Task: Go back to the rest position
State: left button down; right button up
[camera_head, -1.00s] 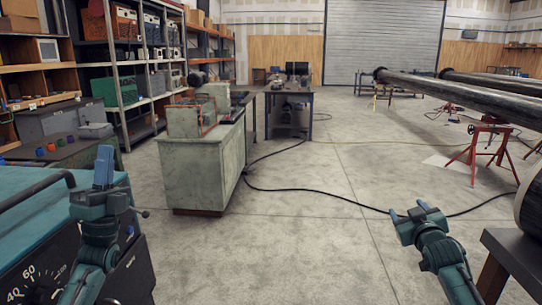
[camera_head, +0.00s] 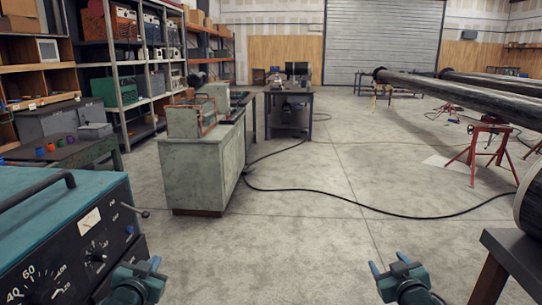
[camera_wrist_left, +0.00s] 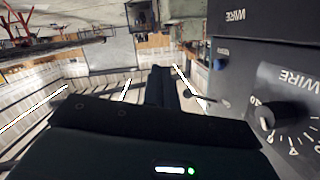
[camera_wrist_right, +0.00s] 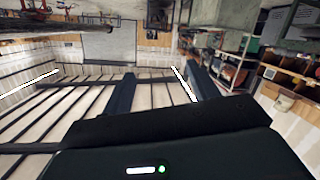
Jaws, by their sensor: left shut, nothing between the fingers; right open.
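My left gripper (camera_head: 155,266) is low in the head view, at the bottom left, beside the teal machine (camera_head: 35,225) with dials and knobs. In the left wrist view its fingers (camera_wrist_left: 162,88) are together with nothing between them. My right gripper (camera_head: 387,269) is low in the head view, right of the middle, over bare floor. In the right wrist view its two fingers (camera_wrist_right: 160,90) stand apart and the gap is empty.
A pale green cabinet (camera_head: 190,177) stands ahead on the left. A dark table (camera_head: 512,255) holding a dark round object is close at the right. Long black pipes (camera_head: 455,92) rest on red stands (camera_head: 475,155). A black cable (camera_head: 330,200) crosses otherwise clear floor.

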pick_arm(q)
jog(key=s+d+f+g+h, duration=0.1)
jog(key=s+d+f, duration=0.4)
jog(key=s, duration=0.6)
jog(key=s+d+f+g+h, duration=0.1)
jog(key=s+d+f, duration=0.4)
jog(key=s, duration=0.5)
jog(key=s+d+f+g+h, duration=0.1)
jog(key=s+d+f+g, duration=0.2)
jog(key=s, duration=0.8)
notch_tip(320, 180, down, 2)
jog(key=shift+s+d+n+h, duration=0.3)
jog(key=shift+d, duration=0.8)
pick_arm(e)
jog(key=s+a+f+g+y, duration=0.1)
jog(key=s+a+f, duration=0.4)
jog(key=s, duration=0.6)
jog(key=s+a+f+g+y, duration=0.1)
jog(key=s+a+f, duration=0.4)
jog(key=s, duration=0.5)
jog(key=s+a+f+g+y, duration=0.1)
jog(key=s+a+f+g, duration=0.2)
jog(key=s, duration=0.8)
notch_tip(320, 180, down, 2)
jog(key=shift+s+a+f+m+y, duration=0.1)
jog(key=shift+s+a+m+y, duration=0.2)
jog(key=shift+a, duration=0.8)
